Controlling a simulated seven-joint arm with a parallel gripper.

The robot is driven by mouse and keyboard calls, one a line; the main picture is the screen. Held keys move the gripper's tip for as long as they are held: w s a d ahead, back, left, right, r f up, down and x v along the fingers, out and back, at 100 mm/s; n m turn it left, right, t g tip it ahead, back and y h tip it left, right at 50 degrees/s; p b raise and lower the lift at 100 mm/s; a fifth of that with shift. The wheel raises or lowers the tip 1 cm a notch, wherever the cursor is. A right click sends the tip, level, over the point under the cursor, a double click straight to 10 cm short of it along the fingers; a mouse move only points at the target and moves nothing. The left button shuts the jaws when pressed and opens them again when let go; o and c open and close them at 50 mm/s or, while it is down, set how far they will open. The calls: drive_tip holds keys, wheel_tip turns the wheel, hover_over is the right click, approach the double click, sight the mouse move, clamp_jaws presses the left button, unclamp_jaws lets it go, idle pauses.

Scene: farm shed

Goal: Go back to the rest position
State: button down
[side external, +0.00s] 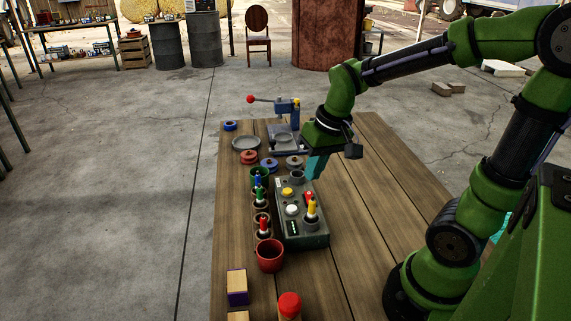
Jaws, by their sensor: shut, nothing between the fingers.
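My gripper (316,166) is at the end of my green arm, above the wooden table (365,215). Its teal fingers point down, just right of the far end of a grey control box (306,240). The fingers are shut and nothing shows between them. I cannot tell how high the fingertips are above the table. The box carries a yellow button (287,192), a white button (292,210) and coloured pegs at its right side.
A red cup (270,256) and coloured-handled tools stand left of the box. A blue press with a red knob (250,99) stands at the far end. A purple-edged block (237,287) and red-topped piece (289,305) are at the near end. The table's right side is clear.

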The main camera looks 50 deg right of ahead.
drive_tip(key=s+a+r+t+y, duration=0.1)
drive_tip(key=s+a+r+t, duration=0.3)
drive_tip(key=s+a+r, duration=0.2)
drive_tip(key=shift+r+n, duration=0.3)
drive_tip(key=shift+r, duration=0.1)
